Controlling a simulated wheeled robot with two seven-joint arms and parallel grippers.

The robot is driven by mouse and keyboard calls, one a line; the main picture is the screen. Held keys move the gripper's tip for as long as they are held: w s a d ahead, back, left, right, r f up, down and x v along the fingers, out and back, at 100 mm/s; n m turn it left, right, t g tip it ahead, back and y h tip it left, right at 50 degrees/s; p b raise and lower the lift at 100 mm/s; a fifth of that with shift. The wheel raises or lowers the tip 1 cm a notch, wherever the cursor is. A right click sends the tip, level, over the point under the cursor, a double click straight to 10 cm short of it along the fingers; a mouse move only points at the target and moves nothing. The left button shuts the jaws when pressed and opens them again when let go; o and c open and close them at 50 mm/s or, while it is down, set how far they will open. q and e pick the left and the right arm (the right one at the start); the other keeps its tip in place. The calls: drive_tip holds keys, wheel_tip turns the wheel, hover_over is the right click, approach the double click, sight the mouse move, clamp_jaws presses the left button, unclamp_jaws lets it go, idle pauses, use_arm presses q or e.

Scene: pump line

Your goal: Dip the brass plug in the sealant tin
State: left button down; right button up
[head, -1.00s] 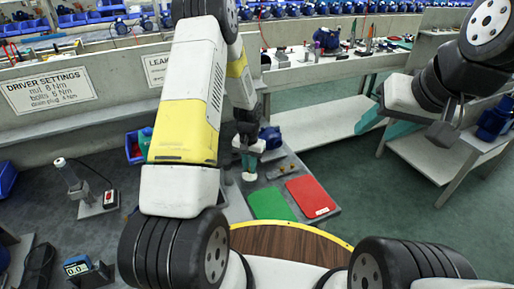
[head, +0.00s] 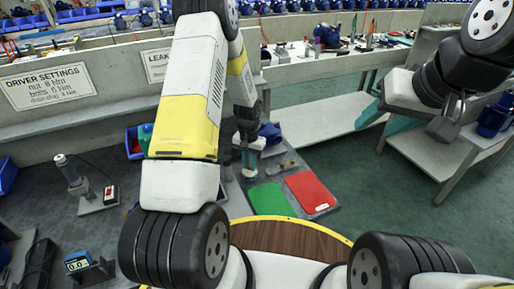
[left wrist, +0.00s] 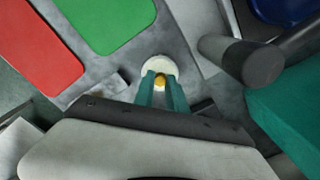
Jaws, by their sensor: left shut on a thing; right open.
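My left gripper (head: 249,163) reaches down over the grey bench and is shut. In the left wrist view its teal fingers (left wrist: 162,92) are closed on the small yellow brass plug (left wrist: 160,81), mostly hidden between them. The pale round sealant tin (left wrist: 156,65) lies right at the fingertips in that view. In the head view the tin (head: 249,173) shows just under the fingers. I cannot tell whether the plug touches the sealant. My right gripper (head: 383,120) is open and empty, raised at the right, away from the tin.
A green mat (head: 270,200) and a red mat (head: 311,192) lie in front of the tin. A blue bin (head: 134,143) stands left of my left arm, and a driver on a stand (head: 72,178) is further left. A dark grey cylinder (left wrist: 242,62) stands near the left gripper.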

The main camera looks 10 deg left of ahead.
use_arm(q)
drive_tip(key=shift+f, duration=0.5)
idle(1.1)
drive_tip(key=shift+r, duration=3.55)
